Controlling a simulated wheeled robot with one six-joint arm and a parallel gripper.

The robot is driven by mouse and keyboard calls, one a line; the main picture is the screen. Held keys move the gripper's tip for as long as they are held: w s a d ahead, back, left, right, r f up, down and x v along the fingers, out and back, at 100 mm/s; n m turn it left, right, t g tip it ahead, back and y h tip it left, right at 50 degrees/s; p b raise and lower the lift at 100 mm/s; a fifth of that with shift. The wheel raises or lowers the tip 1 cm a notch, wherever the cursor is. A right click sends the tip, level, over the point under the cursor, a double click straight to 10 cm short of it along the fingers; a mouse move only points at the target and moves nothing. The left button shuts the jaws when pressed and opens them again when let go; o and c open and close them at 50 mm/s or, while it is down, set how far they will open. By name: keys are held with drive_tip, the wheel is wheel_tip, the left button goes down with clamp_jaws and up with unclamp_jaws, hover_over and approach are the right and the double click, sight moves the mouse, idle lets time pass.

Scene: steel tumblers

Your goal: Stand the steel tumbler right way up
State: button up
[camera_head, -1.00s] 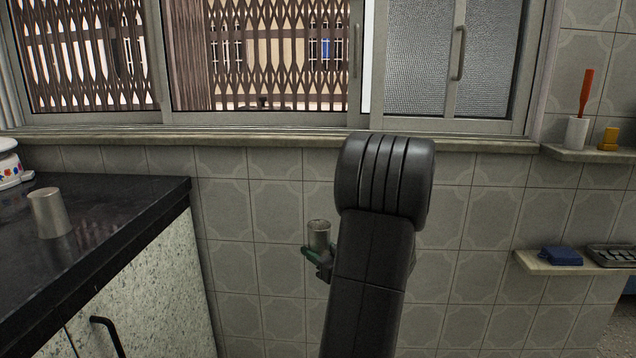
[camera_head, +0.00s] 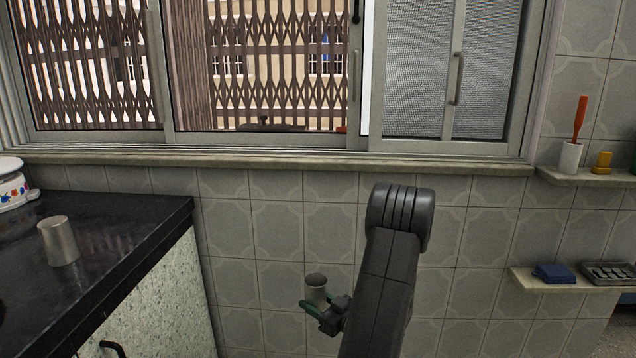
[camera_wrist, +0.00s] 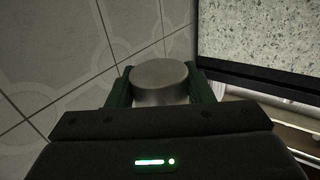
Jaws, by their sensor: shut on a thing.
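My gripper (camera_head: 318,308) is shut on a steel tumbler (camera_head: 316,289), held in the air in front of the tiled wall, right of the counter. In the head view this tumbler is nearly upright, and its upper end looks like an open rim with a darker inside. In the wrist view a flat, closed grey end of the tumbler (camera_wrist: 160,75) faces the camera between the two green fingers (camera_wrist: 161,92). A second steel tumbler (camera_head: 59,242) stands on the counter at left. Its top looks flat and closed, as if mouth down.
The black counter (camera_head: 130,225) has clear space right of the standing tumbler. A white pot (camera_head: 12,185) with coloured decoration sits at its back left. Wall shelves at right hold a blue item (camera_head: 554,273) and a metal tray (camera_head: 608,273). A window sill runs above.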

wheel_tip(320, 180, up, 37)
drive_tip(key=w+m+t+h+p, duration=0.1)
drive_tip(key=m+t+h+p, duration=0.4)
drive_tip(key=p, duration=2.6)
drive_tip(key=shift+w+d+f+m+h, duration=0.25)
drive_tip(key=shift+m+h, duration=0.45)
drive_tip(key=shift+h, duration=1)
drive_tip(key=shift+w+r, duration=0.1)
